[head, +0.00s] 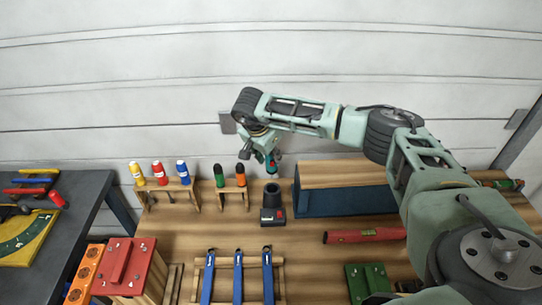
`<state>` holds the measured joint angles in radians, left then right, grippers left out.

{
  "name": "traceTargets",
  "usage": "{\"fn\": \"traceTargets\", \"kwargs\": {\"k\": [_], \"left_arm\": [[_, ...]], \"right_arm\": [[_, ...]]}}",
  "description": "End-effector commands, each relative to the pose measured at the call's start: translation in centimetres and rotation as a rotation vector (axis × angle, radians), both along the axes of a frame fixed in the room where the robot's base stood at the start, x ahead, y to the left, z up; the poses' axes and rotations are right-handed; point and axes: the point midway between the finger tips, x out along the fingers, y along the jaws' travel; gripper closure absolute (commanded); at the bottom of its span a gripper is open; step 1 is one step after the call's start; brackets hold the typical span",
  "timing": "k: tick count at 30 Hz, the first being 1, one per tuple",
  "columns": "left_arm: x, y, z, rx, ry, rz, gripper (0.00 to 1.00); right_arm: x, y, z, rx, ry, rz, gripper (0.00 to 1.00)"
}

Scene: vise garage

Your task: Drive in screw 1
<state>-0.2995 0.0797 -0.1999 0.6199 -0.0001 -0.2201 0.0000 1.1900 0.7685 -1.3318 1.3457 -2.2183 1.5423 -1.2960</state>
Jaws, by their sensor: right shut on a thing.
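My right gripper (270,158) comes in from the right and points down above the back of the wooden workbench (320,270). My left gripper is out of view. I cannot make out screw 1 in this view.
Racks hold yellow, red (158,171), blue, green (219,176) and orange handles. A blue wood-topped box (345,202) stands right of the holder. A red level (363,235), blue-handled tools (238,278) and a red block (127,262) are nearer. A dark table (85,192) is left.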

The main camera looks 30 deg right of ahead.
Motion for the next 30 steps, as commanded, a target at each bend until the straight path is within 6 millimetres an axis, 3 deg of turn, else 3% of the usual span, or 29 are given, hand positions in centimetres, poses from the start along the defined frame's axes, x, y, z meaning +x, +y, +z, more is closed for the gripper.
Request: {"fn": "traceTargets", "kwargs": {"k": [13,30], "left_arm": [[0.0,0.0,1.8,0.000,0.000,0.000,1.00],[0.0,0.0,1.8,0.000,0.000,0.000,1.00]], "right_arm": [[0.1,-0.1,3.0,0.000,-0.003,0.000,1.00],[0.0,0.0,5.3,0.000,-0.002,0.000,1.00]]}}
